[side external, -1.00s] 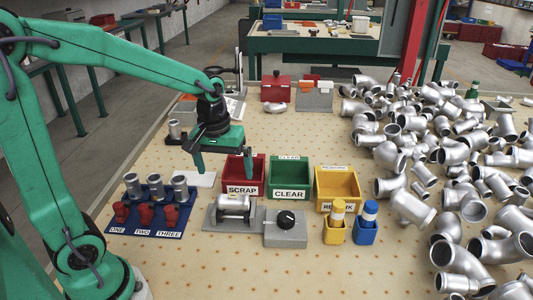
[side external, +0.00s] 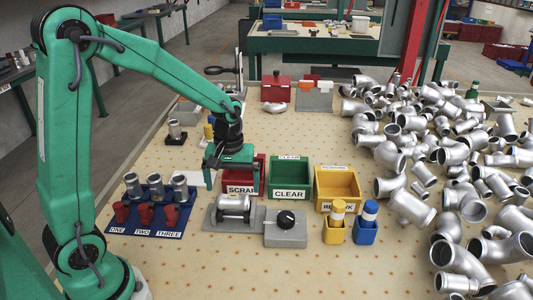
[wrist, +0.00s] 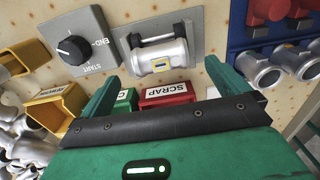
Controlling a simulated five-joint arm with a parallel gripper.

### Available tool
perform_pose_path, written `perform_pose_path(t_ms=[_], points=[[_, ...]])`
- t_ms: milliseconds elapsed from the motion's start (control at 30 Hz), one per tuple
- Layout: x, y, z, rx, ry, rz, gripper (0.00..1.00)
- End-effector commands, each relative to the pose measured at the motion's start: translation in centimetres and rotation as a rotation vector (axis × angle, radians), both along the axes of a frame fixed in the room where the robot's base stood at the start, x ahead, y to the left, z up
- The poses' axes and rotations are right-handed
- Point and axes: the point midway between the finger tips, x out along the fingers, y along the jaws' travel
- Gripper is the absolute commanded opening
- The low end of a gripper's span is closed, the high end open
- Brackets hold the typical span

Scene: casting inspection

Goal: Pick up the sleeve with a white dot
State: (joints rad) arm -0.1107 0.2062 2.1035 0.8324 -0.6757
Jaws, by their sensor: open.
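The rack is labelled ONE, TWO, THREE. Two of the sleeves show at the right edge of the wrist view, one of them here (wrist: 258,72). I cannot make out a white dot on any of them. My gripper (side external: 231,188) is open and empty, to the right of the rack, above the table in front of the SCRAP bin. Its two green fingers also show in the wrist view (wrist: 164,86).
Red pegs (side external: 145,214) fill the rack's front row. A silver cylinder (side external: 233,206) lies on a grey stand, beside a grey dial box (side external: 285,228). Red SCRAP (side external: 259,187), green CLEAR (side external: 289,194) and yellow REWORK (side external: 338,206) bins stand near. Piled pipe fittings cover the right.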

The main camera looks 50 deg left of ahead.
Motion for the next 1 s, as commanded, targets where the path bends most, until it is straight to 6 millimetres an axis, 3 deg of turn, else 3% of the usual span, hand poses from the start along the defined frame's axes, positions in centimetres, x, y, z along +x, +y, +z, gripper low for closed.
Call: perform_pose_path(t_ms=[333,733,1000], points=[[0.0,0.0,-1.0,0.0,0.001,0.0,1.0],[0.1,0.2,-5.0,0.0,0.001,-0.001,1.0],[0.1,0.2,-5.4,0.0,0.0,-0.001,1.0]])
